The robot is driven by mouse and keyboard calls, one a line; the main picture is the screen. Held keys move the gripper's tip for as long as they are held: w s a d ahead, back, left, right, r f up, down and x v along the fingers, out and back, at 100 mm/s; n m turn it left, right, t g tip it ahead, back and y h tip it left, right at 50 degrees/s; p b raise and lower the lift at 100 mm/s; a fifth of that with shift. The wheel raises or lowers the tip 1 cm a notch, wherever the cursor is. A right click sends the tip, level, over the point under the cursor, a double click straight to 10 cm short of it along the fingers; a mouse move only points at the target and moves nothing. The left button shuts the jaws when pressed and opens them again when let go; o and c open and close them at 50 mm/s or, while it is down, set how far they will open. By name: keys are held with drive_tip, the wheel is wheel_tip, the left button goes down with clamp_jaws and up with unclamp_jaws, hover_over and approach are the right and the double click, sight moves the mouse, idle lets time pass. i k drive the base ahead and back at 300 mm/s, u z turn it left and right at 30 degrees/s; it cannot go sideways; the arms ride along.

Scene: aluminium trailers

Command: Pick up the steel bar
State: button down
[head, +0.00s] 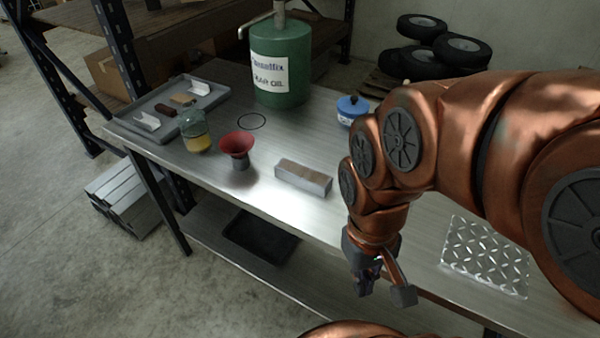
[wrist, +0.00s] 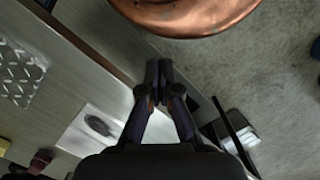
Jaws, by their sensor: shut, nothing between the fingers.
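The steel bar (head: 303,178) looks like a short rectangular block with grey sides and a brownish top. It lies on the metal workbench (head: 290,215) near its front edge, in the middle of the head view. My gripper (head: 366,284) points down beyond the bench's front edge, to the right of the bar and apart from it. In the wrist view my gripper (wrist: 159,70) has its fingertips together with nothing between them. I cannot make out the bar for certain in the wrist view.
A red funnel (head: 237,147), a jar of yellow liquid (head: 195,131) and a grey tray (head: 170,108) stand left of the bar. Behind are a green oil drum (head: 281,62) and a blue-lidded tub (head: 351,110). A tread plate (head: 486,256) lies at right.

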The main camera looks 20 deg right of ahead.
sight(319, 182)
drive_tip(key=z, duration=2.05)
drive_tip(key=k, duration=1.2)
drive_tip(key=u, duration=1.7)
drive_tip(key=i, duration=0.5)
drive_tip(key=u, duration=0.15)
